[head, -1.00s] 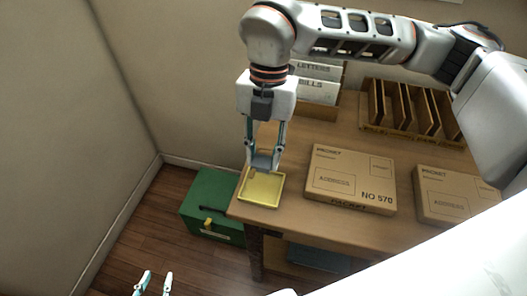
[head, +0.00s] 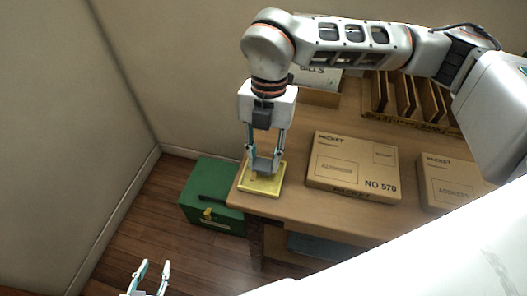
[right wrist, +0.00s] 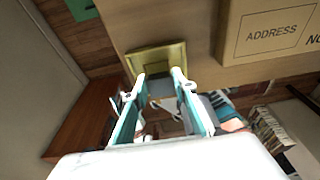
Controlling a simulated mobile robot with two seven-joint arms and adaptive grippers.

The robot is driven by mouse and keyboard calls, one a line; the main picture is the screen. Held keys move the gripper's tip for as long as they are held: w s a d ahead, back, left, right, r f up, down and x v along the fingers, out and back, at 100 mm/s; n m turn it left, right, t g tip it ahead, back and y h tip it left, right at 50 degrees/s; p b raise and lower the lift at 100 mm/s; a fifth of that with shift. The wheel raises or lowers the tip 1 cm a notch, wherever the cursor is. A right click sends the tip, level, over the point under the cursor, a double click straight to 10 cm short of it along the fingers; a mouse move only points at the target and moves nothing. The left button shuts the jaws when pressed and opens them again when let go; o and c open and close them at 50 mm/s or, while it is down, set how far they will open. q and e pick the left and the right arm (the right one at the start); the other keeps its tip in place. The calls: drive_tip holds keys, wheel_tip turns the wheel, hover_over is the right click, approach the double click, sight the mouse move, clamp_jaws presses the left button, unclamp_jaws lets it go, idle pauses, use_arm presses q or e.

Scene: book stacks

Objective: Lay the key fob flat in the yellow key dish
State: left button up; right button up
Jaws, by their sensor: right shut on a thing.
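The yellow key dish (head: 246,189) is a shallow square tray at the near left corner of the wooden table. It also shows in the right wrist view (right wrist: 139,59), beyond my fingertips. My right gripper (head: 263,167) points down over the dish, its fingertips within the dish's outline. My left gripper (head: 152,272) is open and empty, low at the left.
A cardboard packet (head: 352,167) lies right of the dish, and another (head: 447,182) farther right. A letter holder (head: 318,96) and a slotted wooden rack (head: 408,100) stand behind. A green box (head: 209,190) is on the floor beside the table's left edge.

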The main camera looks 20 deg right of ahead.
drive_tip(key=o, duration=1)
drive_tip(key=r, duration=0.4)
drive_tip(key=w+d+r, duration=0.1)
drive_tip(key=r, duration=0.2)
drive_tip(key=w+r, duration=0.1)
drive_tip(key=r, duration=0.3)
drive_tip(key=shift+d+r, duration=0.15)
drive_tip(key=shift+r, duration=0.2)
drive_tip(key=shift+s+f, duration=0.1)
